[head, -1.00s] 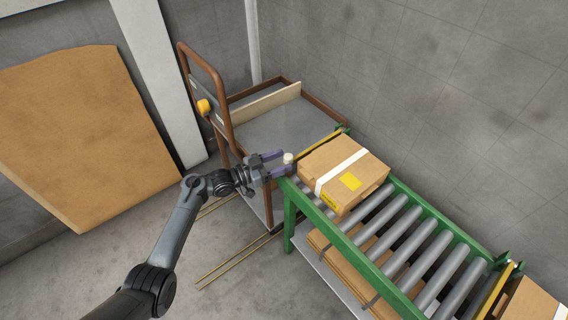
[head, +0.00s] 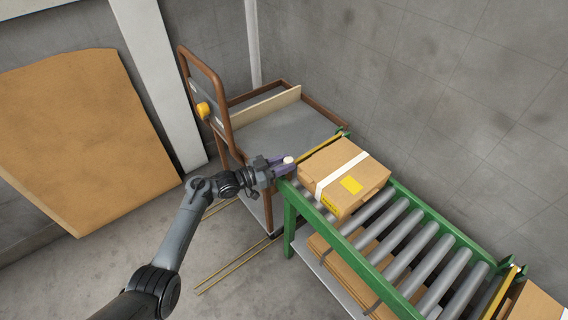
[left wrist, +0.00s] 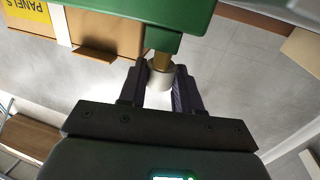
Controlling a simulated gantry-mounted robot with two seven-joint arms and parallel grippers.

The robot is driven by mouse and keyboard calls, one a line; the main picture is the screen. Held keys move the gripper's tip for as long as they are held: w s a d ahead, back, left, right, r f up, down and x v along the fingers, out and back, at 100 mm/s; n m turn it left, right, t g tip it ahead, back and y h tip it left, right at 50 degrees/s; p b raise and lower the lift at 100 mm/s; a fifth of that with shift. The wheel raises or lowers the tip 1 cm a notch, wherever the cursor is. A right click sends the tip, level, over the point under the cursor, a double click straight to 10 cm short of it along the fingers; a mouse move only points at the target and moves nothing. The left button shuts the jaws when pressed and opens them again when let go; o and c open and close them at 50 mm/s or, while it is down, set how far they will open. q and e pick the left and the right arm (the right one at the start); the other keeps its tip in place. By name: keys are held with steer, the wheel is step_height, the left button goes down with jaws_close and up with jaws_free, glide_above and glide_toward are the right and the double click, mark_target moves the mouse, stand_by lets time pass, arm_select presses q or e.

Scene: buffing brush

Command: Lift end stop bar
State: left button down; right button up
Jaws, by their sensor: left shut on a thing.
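My left gripper (head: 286,164) is shut on this knob. In the left wrist view the knob (left wrist: 160,78) sits between the two fingers of my left gripper (left wrist: 160,88), and a short brownish-yellow piece joins it to the green frame. My right gripper is out of view.
A carton (head: 342,176) with white tape stands on the rollers, close behind the bar. The green conveyor frame (head: 412,211) runs to the lower right. A brown-framed cart (head: 220,110) with a grey deck stands beyond the bar. A large cardboard sheet leans at left.

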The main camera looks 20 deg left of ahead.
arm_select(q)
steer(key=r+p, duration=0.2)
steer(key=p, duration=0.1)
steer(key=w+r+g+y+p, duration=0.1)
steer(key=r+p, duration=0.2)
steer(key=p, duration=0.1)
steer(key=r+g+p, duration=0.1)
steer(key=r+p, duration=0.1)
steer(key=p, duration=0.2)
steer(key=shift+w+d+r+n+y, duration=0.15)
steer(key=shift+d+r+n+y, duration=0.15)
steer(key=shift+r+y, duration=0.1)
steer(key=w+d+r+g+y+p, duration=0.1)
steer(key=w+d+r+g+p, duration=0.1)
steer(key=w+r+p, duration=0.2)
steer(key=shift+w+d+r+p, duration=0.2)
steer(key=shift+w+r+p, duration=0.1)
steer(key=shift+r+p, duration=1.25)
steer(key=shift+r+b, duration=0.3)
steer(key=shift+r, duration=0.05)
